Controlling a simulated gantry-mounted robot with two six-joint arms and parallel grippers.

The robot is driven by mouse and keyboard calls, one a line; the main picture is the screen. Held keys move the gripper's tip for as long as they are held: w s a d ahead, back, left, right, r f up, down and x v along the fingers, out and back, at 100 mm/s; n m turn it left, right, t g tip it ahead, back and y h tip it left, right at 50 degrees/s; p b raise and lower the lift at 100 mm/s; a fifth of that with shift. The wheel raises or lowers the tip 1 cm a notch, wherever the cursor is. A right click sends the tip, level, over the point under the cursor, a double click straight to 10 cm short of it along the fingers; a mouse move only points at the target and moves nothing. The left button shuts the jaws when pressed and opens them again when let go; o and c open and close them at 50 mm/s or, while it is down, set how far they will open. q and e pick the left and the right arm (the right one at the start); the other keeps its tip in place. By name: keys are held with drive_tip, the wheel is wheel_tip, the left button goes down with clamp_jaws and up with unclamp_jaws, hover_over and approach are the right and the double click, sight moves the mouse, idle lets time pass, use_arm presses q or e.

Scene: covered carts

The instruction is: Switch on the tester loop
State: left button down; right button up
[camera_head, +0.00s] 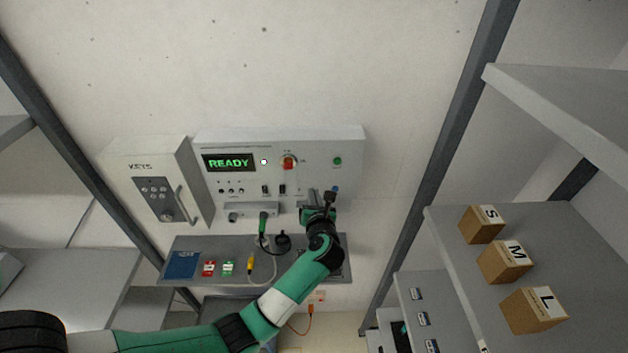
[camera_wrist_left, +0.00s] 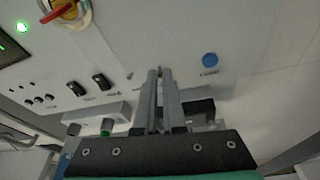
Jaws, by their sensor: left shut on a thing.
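The tester panel (camera_head: 310,148) is a grey box on the wall. Its display (camera_head: 228,162) reads READY in green. A red rotary switch (camera_head: 288,162) on a yellow plate sits mid-panel and also shows in the left wrist view (camera_wrist_left: 65,10). A green round button or lamp (camera_head: 337,161) is at its right. My left gripper (camera_head: 325,196) is at the panel's lower right edge. In the left wrist view its fingers (camera_wrist_left: 160,75) are nearly together, pointing at the panel face beside a blue button (camera_wrist_left: 209,60). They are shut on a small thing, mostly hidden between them.
A grey keys box (camera_head: 155,180) with a handle hangs left of the panel. A shelf (camera_head: 205,245) below holds a blue card, red and green tags and a yellow plug with a cable. Cardboard boxes S, M and L (camera_head: 505,262) stand on shelving at right.

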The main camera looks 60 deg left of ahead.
use_arm(q)
drive_tip(key=r+h+p, duration=0.1)
drive_tip(key=p, duration=0.2)
drive_tip(key=r+g+h+p, duration=0.1)
drive_tip(key=h+p, duration=0.1)
drive_tip(key=p, duration=0.2)
drive_tip(key=shift+a+r, duration=0.1)
drive_tip(key=shift+a, duration=0.1)
drive_tip(key=shift+w+h+p, duration=0.1)
drive_tip(key=shift+h+p, duration=0.2)
drive_tip(key=shift+p, duration=0.3)
drive_tip(key=shift+a+g+h+p, duration=0.1)
drive_tip(key=shift+g+h+p, duration=0.35)
drive_tip(key=shift+h, duration=0.25)
use_arm(e)
wheel_tip(320, 180, up, 11)
drive_tip(key=shift+r, duration=0.2)
use_arm(q)
drive_tip(key=c, duration=1)
unclamp_jaws()
drive_tip(key=shift+f, duration=0.2)
drive_tip(key=v, duration=1.1)
drive_tip(key=shift+r+b, duration=0.35)
drive_tip(key=shift+r, duration=0.1)
use_arm(e)
drive_tip(key=shift+f, duration=0.25)
